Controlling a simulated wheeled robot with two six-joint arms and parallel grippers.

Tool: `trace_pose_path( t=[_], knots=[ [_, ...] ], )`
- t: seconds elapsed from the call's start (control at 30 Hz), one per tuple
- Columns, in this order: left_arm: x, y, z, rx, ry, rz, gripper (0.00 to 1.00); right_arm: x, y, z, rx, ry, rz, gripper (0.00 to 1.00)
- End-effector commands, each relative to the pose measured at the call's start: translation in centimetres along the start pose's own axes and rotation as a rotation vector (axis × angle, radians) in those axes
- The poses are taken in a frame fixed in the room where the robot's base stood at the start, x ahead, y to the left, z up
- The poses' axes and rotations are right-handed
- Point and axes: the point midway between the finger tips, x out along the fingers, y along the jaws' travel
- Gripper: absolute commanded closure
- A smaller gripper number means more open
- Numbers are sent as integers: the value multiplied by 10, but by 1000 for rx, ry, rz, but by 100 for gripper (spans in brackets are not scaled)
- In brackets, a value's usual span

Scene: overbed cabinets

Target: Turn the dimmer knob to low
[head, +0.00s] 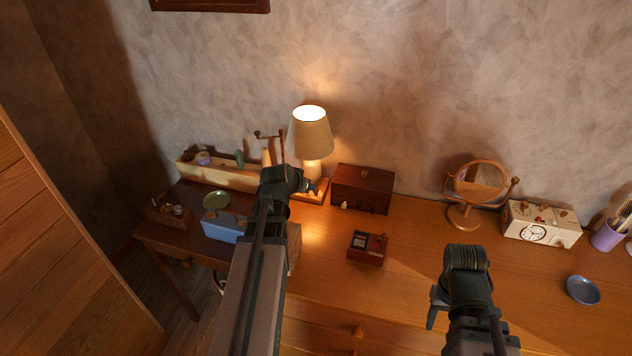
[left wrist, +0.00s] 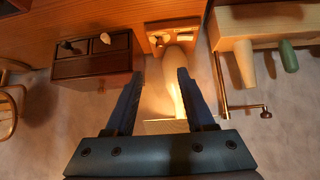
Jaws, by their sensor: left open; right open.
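The lit table lamp (head: 312,134) stands against the wall on a wooden base (head: 322,190), which also shows at the top of the left wrist view (left wrist: 180,22). A small dark knob-like part (left wrist: 157,42) shows on this base; I cannot tell surely that it is the dimmer knob, or its setting. My left gripper (head: 311,187) is in front of the lamp base and hides part of it. In the left wrist view its fingers (left wrist: 160,76) are apart, with nothing held between them. My right gripper (head: 436,306) is open and empty over the desk's right part.
A dark red box (head: 362,188) is right of the lamp, and a small red box (head: 368,248) lies in front. A long wooden tray (head: 228,176) and blue box (head: 222,226) are left. A mirror (head: 480,186), clock (head: 540,226) and blue bowl (head: 583,290) are right.

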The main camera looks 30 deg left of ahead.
Motion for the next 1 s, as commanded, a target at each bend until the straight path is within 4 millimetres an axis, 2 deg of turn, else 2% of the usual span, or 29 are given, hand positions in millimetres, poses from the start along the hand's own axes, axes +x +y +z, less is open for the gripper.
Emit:
trace_pose_path(
  t=[0.27, 0.47, 0.67, 1.0],
  knots=[
    [3, 0, 1, -1, -2, -2, 46, 3, 0, 0, 0, 0, 0, 50],
    [21, 0, 2, 0, -2, -1, 46, 16, -2, -1, 0, 0, 0, 50],
    [54, 0, 3, 1, -2, -1, 46, 39, -4, -2, 0, 0, 0, 50],
    [119, 0, 3, 0, -1, -1, 46, 85, -8, -5, 0, 0, 0, 50]
  ],
)
